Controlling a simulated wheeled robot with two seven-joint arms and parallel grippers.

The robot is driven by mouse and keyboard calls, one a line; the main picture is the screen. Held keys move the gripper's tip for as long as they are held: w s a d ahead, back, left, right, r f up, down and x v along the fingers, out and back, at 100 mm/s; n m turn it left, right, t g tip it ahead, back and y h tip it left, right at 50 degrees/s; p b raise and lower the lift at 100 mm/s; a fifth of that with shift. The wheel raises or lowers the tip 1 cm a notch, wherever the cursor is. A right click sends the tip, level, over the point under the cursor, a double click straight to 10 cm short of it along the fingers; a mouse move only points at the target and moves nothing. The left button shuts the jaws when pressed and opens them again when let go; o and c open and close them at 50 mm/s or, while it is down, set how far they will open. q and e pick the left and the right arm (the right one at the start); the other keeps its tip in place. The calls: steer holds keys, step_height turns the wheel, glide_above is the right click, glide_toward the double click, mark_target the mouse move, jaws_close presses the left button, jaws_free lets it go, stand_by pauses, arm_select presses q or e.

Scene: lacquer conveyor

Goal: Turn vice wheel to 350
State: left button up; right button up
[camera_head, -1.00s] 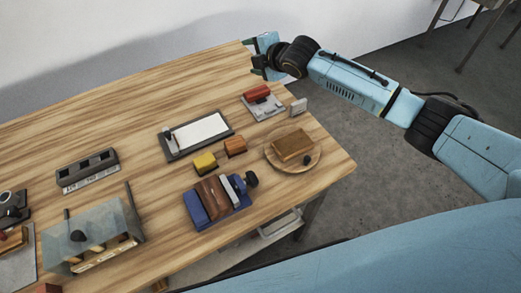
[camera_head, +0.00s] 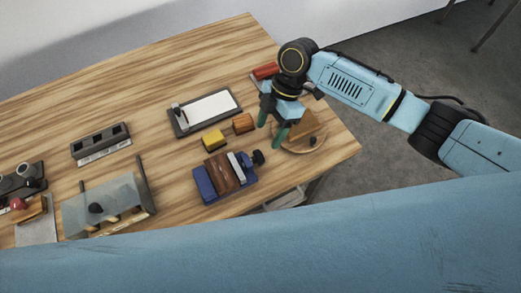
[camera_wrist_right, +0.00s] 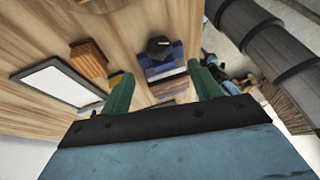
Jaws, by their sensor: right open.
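The vice (camera_head: 224,178) is blue with brown jaw blocks and a pale metal plate, and stands near the front edge of the wooden table. Its black wheel (camera_head: 258,157) is on its right side. In the right wrist view the vice (camera_wrist_right: 165,70) and the wheel (camera_wrist_right: 160,45) show between and beyond the green fingers. My right gripper (camera_head: 271,127) is open and empty, above the table, up and to the right of the wheel and apart from it. Any scale on the wheel is too small to read. My left gripper is not in view.
A round wooden board (camera_head: 317,142) with a brown block lies under and right of my right gripper. A yellow block (camera_head: 214,139) and an orange block (camera_head: 243,124) lie behind the vice. A framed white plate (camera_head: 209,108) is farther back. A glass-topped stand (camera_head: 112,197) is left.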

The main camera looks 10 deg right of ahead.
mark_target(259, 150)
steer(key=x, duration=0.9)
steer(key=shift+w, duration=0.1)
steer(key=c, duration=1)
steer(key=shift+w+f+b, duration=0.1)
steer(key=shift+w+b, duration=0.05)
steer(key=shift+b, duration=0.25)
steer(key=g+b, duration=0.2)
steer(key=m+g+h+b, duration=0.1)
steer(key=g+b, duration=0.1)
steer(key=b, duration=0.1)
steer(key=shift+w+a+f, duration=0.15)
steer(key=shift+w+f, duration=0.1)
steer(key=shift+r+g+b, duration=0.15)
steer(key=shift+g+b, duration=0.35)
steer(key=shift+b, duration=0.3)
